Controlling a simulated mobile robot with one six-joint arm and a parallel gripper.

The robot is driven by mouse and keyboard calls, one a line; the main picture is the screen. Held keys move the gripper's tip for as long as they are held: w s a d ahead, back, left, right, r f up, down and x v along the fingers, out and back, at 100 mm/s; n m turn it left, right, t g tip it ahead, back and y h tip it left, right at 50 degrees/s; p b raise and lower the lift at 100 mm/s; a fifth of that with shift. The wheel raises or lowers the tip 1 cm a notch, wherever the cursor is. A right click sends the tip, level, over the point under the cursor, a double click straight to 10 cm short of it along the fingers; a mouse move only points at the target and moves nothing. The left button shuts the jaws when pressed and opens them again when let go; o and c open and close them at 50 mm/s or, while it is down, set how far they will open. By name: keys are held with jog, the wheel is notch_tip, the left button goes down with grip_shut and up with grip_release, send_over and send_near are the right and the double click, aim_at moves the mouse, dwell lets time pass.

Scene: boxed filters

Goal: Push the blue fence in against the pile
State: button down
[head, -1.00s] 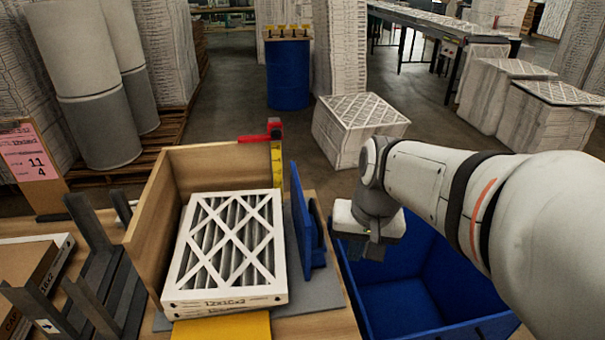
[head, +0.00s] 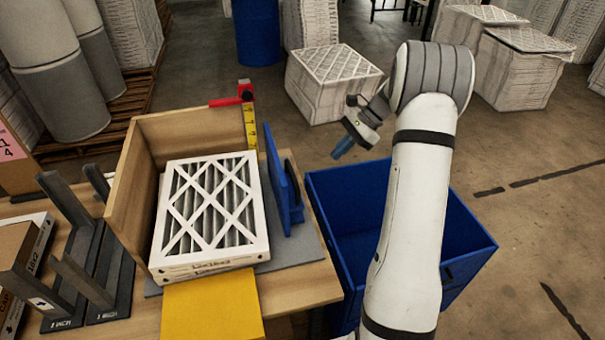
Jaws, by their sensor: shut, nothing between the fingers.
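The blue fence (head: 281,180) stands upright on a grey mat at the right of the pile, with a dark handle on its right face. The pile of boxed filters (head: 211,212) lies in the wooden corner (head: 130,192), its top showing a white lattice over grey pleats. My gripper (head: 338,153) is shut and empty. It is in the air to the right of the fence, clear of it, above the far left edge of the blue bin.
A blue bin (head: 466,255) stands right of the table, partly behind my arm. A yellow tape measure (head: 251,127) with a red part stands at the wooden corner's back right. A yellow plate (head: 212,308) lies before the pile. Dark slotted racks (head: 88,275) stand at left.

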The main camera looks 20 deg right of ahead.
jog(key=w+a+f+m+p, duration=0.1)
jog(key=a+f+p, duration=0.3)
jog(key=a+f, duration=0.5)
jog(key=shift+w+y, duration=0.2)
jog(key=shift+y, duration=0.2)
jog(key=shift+a, duration=0.15)
